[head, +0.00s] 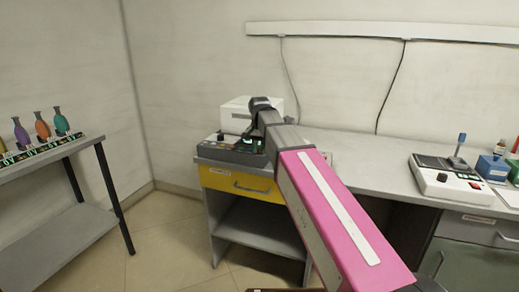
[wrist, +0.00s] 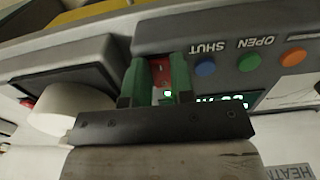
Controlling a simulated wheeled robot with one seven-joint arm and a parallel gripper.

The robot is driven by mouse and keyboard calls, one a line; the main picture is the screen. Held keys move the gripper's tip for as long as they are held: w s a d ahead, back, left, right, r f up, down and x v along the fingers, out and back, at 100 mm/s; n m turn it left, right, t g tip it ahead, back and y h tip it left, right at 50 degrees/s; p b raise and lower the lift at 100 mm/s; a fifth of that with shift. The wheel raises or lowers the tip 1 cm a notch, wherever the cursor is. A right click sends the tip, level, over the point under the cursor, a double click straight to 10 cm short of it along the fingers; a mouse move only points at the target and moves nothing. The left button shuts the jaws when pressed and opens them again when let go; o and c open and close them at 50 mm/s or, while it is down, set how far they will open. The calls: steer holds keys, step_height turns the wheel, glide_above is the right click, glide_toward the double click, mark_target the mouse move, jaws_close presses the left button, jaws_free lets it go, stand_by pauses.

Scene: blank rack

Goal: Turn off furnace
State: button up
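The furnace is a white box (head: 238,112) with a dark control panel (head: 232,150) at its front, on the bench left of centre in the head view. My arm hides its right part. In the wrist view the dark panel (wrist: 222,38) appears upside down. It has blue, green and orange buttons, with SHUT and OPEN labels, and a lit green display (wrist: 235,99). A red switch (wrist: 162,72) with a small green light lies between the two green fingers of my gripper (wrist: 160,75). The fingers are apart; contact with the switch or panel cannot be told.
A white rounded part (wrist: 68,108) stands close beside the gripper. A yellow drawer (head: 238,183) is under the panel. Another device (head: 448,182) with a red switch sits on the right bench. A side table (head: 50,152) at left holds coloured flasks.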

steer(key=shift+w+r+g, duration=0.1)
steer(key=shift+w+g, duration=0.25)
steer(key=shift+g, duration=0.35)
jaws_close()
steer(key=shift+d+g+y, duration=0.1)
steer(key=shift+g+y, duration=0.4)
steer(key=shift+g, duration=0.2)
steer(key=o, duration=0.6)
jaws_free()
steer(key=shift+s, duration=0.1)
